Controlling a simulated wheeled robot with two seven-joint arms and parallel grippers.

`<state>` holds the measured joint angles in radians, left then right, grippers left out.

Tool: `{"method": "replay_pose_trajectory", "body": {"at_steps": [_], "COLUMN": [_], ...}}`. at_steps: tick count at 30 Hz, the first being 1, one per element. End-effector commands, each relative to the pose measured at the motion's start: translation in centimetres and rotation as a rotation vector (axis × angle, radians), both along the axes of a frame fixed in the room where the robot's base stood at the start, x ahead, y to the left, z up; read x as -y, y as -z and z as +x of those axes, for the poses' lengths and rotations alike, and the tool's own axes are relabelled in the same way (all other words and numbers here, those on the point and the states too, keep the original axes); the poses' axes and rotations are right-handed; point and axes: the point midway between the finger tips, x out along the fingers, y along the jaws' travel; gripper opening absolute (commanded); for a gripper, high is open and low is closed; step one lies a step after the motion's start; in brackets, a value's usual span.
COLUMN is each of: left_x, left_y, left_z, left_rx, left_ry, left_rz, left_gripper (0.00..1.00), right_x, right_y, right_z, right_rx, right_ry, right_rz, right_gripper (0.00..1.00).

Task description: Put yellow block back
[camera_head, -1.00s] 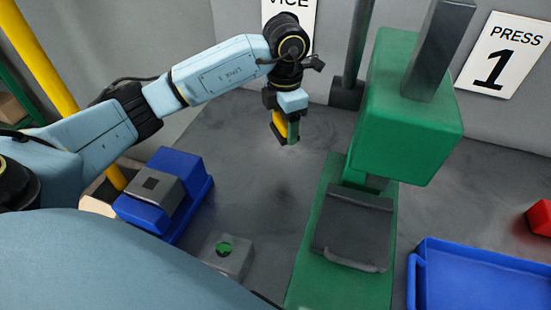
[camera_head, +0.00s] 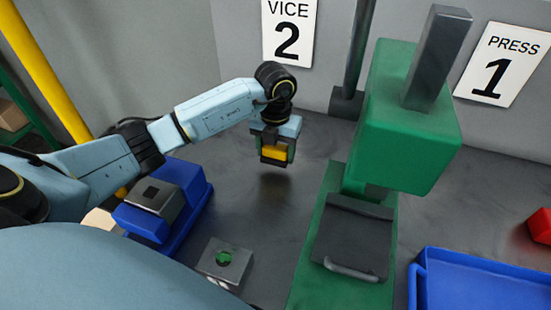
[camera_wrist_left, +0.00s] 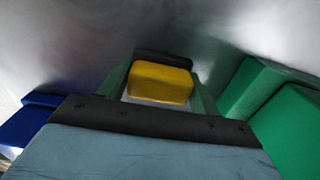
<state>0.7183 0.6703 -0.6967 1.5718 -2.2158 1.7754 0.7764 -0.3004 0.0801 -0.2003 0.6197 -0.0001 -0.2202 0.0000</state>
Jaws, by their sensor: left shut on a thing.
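A yellow block (camera_head: 274,154) is held between the fingers of my left gripper (camera_head: 275,158), above the grey table left of the green press. The block also shows in the left wrist view (camera_wrist_left: 161,83), between the green finger sides of the left gripper (camera_wrist_left: 163,90). The gripper points down and is shut on the block. A shadow lies on the table below it, so the block appears clear of the surface. My right gripper is not in view.
The green press (camera_head: 408,130) with a dark plate (camera_head: 353,235) stands right of the gripper. A blue vice (camera_head: 170,205) is at left, with a grey block with a green round button (camera_head: 225,260) nearby. A blue tray (camera_head: 480,262) and a red block (camera_head: 540,225) are at right.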

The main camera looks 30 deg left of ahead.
Motion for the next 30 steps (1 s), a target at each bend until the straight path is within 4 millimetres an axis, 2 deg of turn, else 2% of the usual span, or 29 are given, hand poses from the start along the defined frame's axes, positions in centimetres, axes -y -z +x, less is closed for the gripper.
{"method": "replay_pose_trajectory", "body": {"at_steps": [6,17,18,23,30], "left_x": [0.1,0.0,0.0,0.0,0.0], "left_y": [3.0,3.5,3.6,3.5,3.5], "left_z": [-0.1,0.0,0.0,0.0,0.0], "left_rx": [-0.002,0.000,0.000,0.000,0.000], "left_ry": [0.001,0.001,0.001,0.001,0.001], "left_rz": [0.000,0.001,0.001,0.001,0.001], "left_gripper": [0.42,0.42,0.64,0.85,0.85], "right_x": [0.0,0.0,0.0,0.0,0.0], "right_y": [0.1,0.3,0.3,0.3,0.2], "right_z": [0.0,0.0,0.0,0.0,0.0], "right_rx": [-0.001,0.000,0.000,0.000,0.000], "right_ry": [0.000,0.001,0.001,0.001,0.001], "right_rz": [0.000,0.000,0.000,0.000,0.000], "right_gripper": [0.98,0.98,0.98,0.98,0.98]}}
